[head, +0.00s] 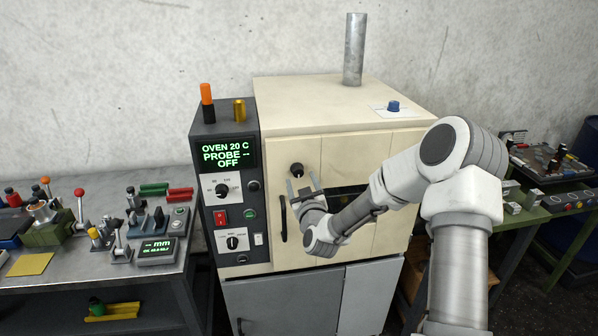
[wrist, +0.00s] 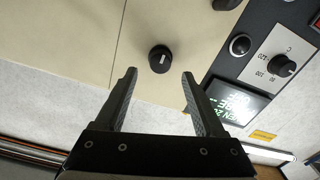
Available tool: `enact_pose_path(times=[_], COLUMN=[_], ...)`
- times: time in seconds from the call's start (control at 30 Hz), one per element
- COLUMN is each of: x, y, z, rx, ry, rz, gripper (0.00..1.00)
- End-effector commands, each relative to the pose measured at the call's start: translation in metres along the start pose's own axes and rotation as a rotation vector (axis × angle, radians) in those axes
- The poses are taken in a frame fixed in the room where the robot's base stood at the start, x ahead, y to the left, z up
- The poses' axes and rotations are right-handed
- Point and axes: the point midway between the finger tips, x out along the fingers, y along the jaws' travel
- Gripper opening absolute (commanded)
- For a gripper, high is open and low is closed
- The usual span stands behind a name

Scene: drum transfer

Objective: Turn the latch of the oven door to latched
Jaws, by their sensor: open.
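The cream oven (head: 345,130) stands against the wall. Its latch is a round black knob (head: 297,169) high on the left side of the oven door (head: 345,155). In the wrist view the latch knob (wrist: 160,59) shows a short white mark running roughly up and down the picture. My gripper (head: 302,179) is open in front of the door, just below the knob in the head view. In the wrist view the knob appears between and beyond the fingertips of my gripper (wrist: 159,75), with no visible contact. A black door handle (head: 283,218) is below the knob.
A dark control panel (head: 228,195) with display, dials and a red switch is left of the door. A metal bench (head: 95,262) with several tools stands at left; a green bench (head: 560,195) stands at right. A metal pipe (head: 354,50) rises from the oven top.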

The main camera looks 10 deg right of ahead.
Motion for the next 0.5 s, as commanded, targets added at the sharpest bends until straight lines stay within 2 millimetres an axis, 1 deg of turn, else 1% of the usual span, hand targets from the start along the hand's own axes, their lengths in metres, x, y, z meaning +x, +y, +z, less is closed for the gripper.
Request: enact_pose_path(times=[0.03,0.1,0.2,0.33,0.5], x=[0.009,0.018,0.029,0.037,0.041], y=[0.000,0.000,0.000,-0.001,0.000], z=[-0.001,-0.001,-0.001,0.000,0.000], rx=[0.002,0.001,0.001,0.000,-0.001], ry=[-0.001,0.000,0.000,-0.001,0.000], rz=[0.000,0.001,0.000,-0.001,-0.001], gripper=[0.71,0.71,0.71,0.71,0.71])
